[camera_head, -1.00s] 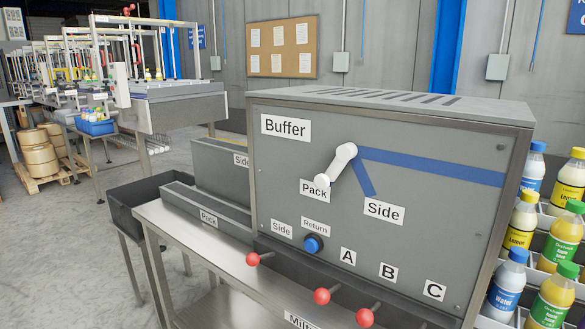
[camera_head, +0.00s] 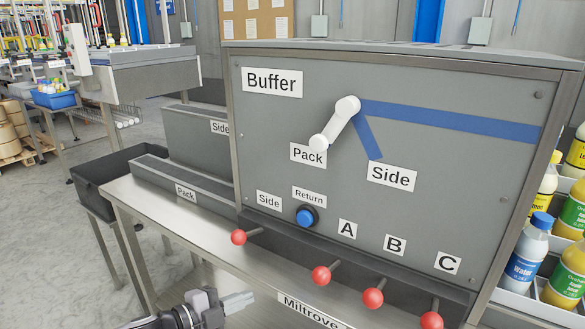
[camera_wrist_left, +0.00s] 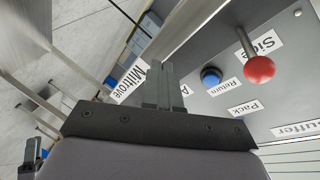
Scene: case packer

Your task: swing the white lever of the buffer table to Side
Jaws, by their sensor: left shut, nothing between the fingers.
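The white lever (camera_head: 333,124) is on the grey front panel of the buffer table (camera_head: 460,180). Its pivot is at upper right and its knob end points down-left, just above the Pack label (camera_head: 308,154). The Side label (camera_head: 391,175) is to the right, below a short blue stripe (camera_head: 367,139). My left gripper (camera_head: 245,298) is shut and empty, low in front of the table's front edge, well below and left of the lever. Its closed fingers also show in the left wrist view (camera_wrist_left: 158,82), where the lever does not show.
Red-knobbed rods, one of them at the left (camera_head: 239,237), stick out below the panel. A blue Return button (camera_head: 306,216) is above them. A black bin (camera_head: 90,168) stands at the left, and bottles (camera_head: 523,258) stand in racks at the right. The space before the lever is clear.

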